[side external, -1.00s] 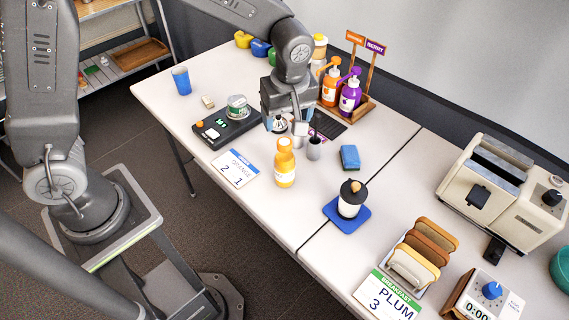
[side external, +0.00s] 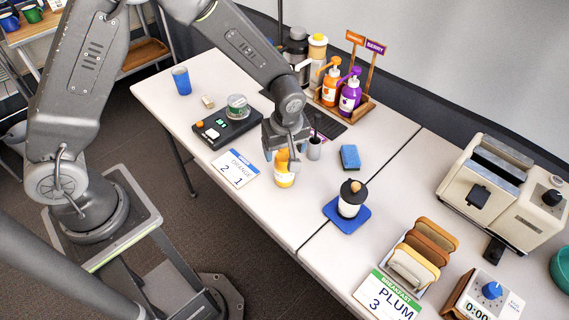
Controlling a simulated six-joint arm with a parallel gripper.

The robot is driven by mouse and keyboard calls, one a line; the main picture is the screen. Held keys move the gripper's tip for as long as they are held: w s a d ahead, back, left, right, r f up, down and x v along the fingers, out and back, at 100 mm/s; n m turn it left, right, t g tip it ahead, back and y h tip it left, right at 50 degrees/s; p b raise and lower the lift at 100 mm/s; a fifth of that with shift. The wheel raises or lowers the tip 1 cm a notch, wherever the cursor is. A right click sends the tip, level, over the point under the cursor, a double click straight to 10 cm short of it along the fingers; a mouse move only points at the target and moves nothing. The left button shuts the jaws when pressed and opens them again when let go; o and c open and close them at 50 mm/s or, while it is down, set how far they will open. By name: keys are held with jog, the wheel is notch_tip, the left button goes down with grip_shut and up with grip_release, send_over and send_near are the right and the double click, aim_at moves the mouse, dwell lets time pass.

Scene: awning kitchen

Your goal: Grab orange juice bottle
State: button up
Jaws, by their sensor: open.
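The orange juice bottle (side external: 284,177) stands upright on the white table, orange with a pale label.
A black scale (side external: 227,127) with a tin, a blue sponge (side external: 350,157) and a lidded jar on a blue mat (side external: 347,215) surround the spot. Pump bottles (side external: 350,96) stand behind.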

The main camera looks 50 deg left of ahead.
grip_shut()
dwell(0.7)
